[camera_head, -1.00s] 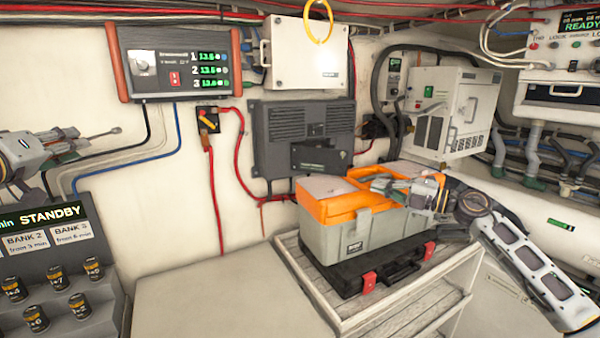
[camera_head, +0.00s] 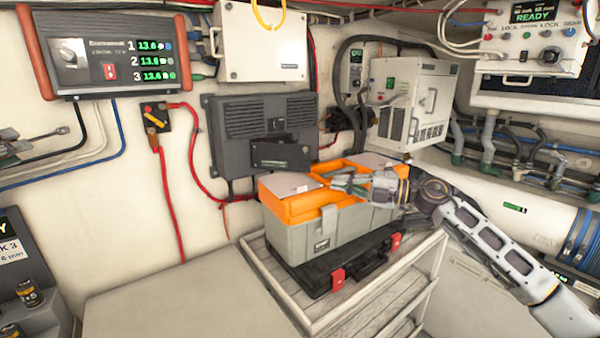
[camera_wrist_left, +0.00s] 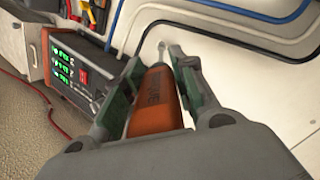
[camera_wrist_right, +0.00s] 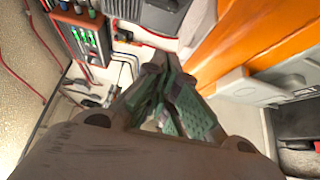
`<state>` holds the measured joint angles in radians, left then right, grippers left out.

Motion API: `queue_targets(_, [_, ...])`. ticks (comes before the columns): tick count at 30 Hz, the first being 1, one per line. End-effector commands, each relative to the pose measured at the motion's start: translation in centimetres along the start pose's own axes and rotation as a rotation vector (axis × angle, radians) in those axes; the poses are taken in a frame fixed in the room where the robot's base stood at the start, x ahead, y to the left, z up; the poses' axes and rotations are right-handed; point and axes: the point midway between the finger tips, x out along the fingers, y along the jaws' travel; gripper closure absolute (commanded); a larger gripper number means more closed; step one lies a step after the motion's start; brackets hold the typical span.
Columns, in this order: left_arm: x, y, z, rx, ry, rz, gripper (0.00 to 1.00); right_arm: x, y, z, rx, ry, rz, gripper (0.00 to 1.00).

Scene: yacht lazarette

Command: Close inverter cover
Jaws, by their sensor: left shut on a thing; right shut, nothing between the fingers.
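The dark grey inverter (camera_head: 262,130) is mounted on the wall. Its small black cover (camera_head: 282,154) juts out at the lower front; whether it hangs fully open is hard to tell. My right gripper (camera_head: 340,182) is shut and empty, over or in front of the orange-and-grey toolbox (camera_head: 325,228), right of and below the cover.
The toolbox stands on a black case (camera_head: 310,278) on a slatted shelf (camera_head: 262,262). A white box (camera_head: 262,45) hangs above the inverter. Red cables (camera_head: 175,205) run down the wall at left. A pale flat surface (camera_head: 185,300) at front is bare.

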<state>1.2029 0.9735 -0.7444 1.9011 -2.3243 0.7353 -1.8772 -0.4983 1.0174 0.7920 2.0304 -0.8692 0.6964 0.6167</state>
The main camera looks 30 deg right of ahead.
Motion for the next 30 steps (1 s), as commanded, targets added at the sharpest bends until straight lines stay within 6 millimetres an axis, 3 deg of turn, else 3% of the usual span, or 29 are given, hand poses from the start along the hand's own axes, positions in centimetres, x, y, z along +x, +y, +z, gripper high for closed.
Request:
queue_targets(8, [0.0, 0.1, -0.1, 0.0, 0.001, 0.001, 1.0, 0.9, 0.1, 0.0, 0.0, 0.002, -0.001, 1.0])
queue_targets(30, [0.0, 0.4, -0.5, 0.0, 0.001, 0.001, 1.0, 6.6, 0.1, 0.0, 0.0, 0.002, 0.001, 1.0])
